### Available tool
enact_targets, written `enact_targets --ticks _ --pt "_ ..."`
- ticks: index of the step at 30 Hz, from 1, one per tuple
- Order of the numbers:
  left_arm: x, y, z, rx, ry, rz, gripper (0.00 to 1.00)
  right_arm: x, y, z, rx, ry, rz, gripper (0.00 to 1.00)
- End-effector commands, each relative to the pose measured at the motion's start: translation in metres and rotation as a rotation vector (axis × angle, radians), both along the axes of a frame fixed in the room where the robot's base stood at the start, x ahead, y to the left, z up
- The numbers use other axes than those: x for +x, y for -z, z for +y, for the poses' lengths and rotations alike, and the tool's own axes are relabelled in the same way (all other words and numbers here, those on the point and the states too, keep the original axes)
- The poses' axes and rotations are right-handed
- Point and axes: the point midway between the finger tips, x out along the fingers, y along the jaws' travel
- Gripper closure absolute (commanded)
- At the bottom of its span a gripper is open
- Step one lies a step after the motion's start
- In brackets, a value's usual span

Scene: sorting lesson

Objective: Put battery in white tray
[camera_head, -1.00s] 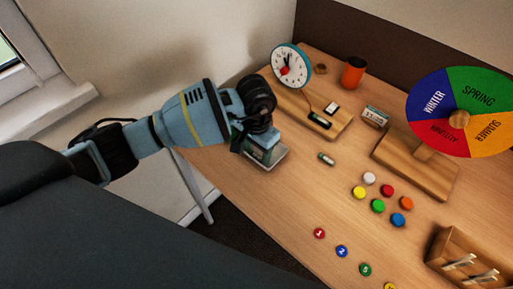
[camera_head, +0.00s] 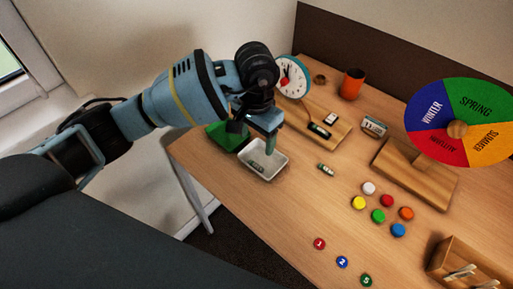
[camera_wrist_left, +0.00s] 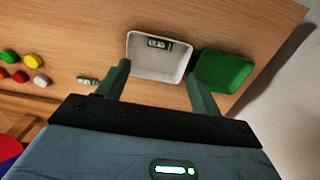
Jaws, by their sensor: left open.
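The white tray (camera_head: 283,160) stands near the table's left edge, with a small green-and-white battery (camera_head: 257,167) lying inside it. In the left wrist view the white tray (camera_wrist_left: 160,69) shows that battery (camera_wrist_left: 158,43) by its far wall. A second, similar battery (camera_head: 326,169) lies on the bare table to the right of the tray; it also shows in the wrist view (camera_wrist_left: 87,80). My left gripper (camera_head: 262,132) is above the tray, open and empty, its fingers (camera_wrist_left: 157,72) apart from both batteries. My right gripper is out of view.
A green tray (camera_head: 222,137) adjoins the white one, partly behind my gripper. A clock (camera_head: 292,76) on a wooden base, an orange cup (camera_head: 353,84), a season wheel (camera_head: 460,122) and coloured discs (camera_head: 378,215) stand further right.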

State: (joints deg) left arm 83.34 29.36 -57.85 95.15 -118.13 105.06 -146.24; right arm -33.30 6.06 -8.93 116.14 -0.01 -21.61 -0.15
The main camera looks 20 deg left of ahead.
Motion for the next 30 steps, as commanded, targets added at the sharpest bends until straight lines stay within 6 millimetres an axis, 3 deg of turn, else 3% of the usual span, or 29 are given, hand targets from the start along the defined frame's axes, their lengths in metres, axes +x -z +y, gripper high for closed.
enact_targets --ticks 3,9,30 --pt "0.001 -0.015 0.000 -0.001 -0.001 -0.002 0.34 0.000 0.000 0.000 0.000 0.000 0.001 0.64" --pt "0.000 -0.025 0.000 0.000 -0.001 0.001 0.34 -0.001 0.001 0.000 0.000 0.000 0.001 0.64" --pt "0.000 -0.026 0.000 -0.001 -0.001 0.001 0.34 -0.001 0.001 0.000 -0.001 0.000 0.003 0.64"
